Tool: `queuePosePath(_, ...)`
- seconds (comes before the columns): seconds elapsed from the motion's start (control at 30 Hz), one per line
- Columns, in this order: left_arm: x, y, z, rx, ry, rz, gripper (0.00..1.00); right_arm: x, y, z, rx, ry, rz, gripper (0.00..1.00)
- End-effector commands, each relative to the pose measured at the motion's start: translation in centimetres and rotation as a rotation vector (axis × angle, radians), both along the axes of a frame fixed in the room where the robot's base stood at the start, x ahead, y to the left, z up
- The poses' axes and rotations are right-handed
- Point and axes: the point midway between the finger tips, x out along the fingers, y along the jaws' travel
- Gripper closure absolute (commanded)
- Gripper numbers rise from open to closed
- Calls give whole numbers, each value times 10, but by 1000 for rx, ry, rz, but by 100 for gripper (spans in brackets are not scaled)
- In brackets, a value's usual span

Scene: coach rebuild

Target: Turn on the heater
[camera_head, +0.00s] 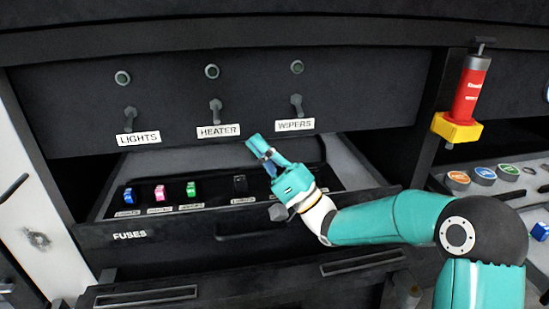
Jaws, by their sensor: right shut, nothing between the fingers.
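The heater switch (215,108) is a grey toggle lever on the dark panel, above the white HEATER label (219,131). My right gripper (257,145) is teal, shut and empty. It is below and to the right of the heater switch, in front of the panel's lower edge, apart from the lever in the picture. My left gripper is not in view.
A red cylinder (470,92) with a yellow base stands at right. Round coloured caps (484,174) lie on the right-hand surface.

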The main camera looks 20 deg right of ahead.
Motion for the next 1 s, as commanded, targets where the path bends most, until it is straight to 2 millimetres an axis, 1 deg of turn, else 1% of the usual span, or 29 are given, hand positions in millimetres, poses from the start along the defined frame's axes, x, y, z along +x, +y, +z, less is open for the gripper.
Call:
queuePosePath(0.03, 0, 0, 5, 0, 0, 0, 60, 6, 7, 10, 0, -3, 3, 100)
queuePosePath(0.13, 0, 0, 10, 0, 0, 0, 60, 17, 15, 22, 0, -3, 2, 100)
queuePosePath(0.23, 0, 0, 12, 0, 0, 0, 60, 16, 30, 30, 1, -1, 4, 100)
queuePosePath(0.4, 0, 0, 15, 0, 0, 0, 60, 15, 43, 37, 1, 0, 1, 100)
queuePosePath(0.6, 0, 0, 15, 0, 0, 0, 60, 14, 48, 39, 0, 0, -1, 100)
queuePosePath(0.77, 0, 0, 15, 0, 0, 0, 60, 14, 48, 39, 0, 0, -1, 100)
queuePosePath(0.8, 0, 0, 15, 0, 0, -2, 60, 15, 44, 39, 0, 0, 0, 100)
queuePosePath(1.0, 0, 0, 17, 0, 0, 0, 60, 15, 52, 40, 2, 9, 7, 100)
